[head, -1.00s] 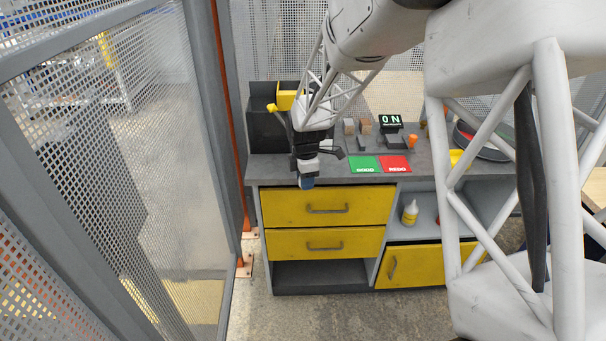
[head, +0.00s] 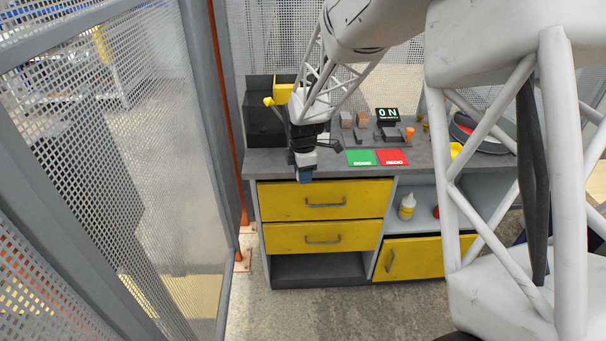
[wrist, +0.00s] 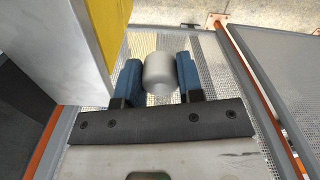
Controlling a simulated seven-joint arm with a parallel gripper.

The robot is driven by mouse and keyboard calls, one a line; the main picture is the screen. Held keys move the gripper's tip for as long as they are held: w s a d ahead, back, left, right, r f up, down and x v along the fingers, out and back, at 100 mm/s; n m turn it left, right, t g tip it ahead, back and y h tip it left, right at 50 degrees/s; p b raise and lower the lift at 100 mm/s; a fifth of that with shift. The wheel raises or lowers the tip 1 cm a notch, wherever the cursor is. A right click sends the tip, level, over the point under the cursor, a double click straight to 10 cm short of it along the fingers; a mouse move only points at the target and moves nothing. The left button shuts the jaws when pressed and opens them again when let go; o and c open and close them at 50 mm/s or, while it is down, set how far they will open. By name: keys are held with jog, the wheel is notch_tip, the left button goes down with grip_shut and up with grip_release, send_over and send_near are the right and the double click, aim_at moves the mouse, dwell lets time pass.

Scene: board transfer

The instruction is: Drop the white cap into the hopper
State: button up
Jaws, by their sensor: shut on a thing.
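The white cap (wrist: 160,70) is a pale rounded cylinder between the two blue fingertips of my gripper (wrist: 159,80) in the wrist view. The fingers press on it from both sides. In the head view my gripper (head: 304,174) points down at the front left edge of the bench, above the top yellow drawer; I cannot make out the cap there. A dark open box (head: 262,128) with yellow parts stands at the bench's back left, behind my gripper. It may be the hopper, but I cannot tell for sure.
The grey bench (head: 270,162) carries a green pad (head: 361,158), a red pad (head: 391,157), small blocks, an ON sign (head: 388,115) and a round dark tray (head: 480,135). A mesh fence (head: 120,170) stands close on the left. A bottle (head: 407,205) stands on the shelf.

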jog(key=w+d+r+m, duration=0.2)
jog(key=w+d+r, duration=0.1)
jog(key=w+r, duration=1.65)
jog(key=w+a+r+n, duration=0.2)
jog(key=w+a+r, duration=0.3)
jog(key=w+r, duration=0.4)
jog(key=shift+w+a, duration=0.15)
jog(key=shift+w, duration=1.85)
jog(key=shift+r, duration=0.1)
notch_tip(320, 180, down, 6)
jog(key=o, duration=1)
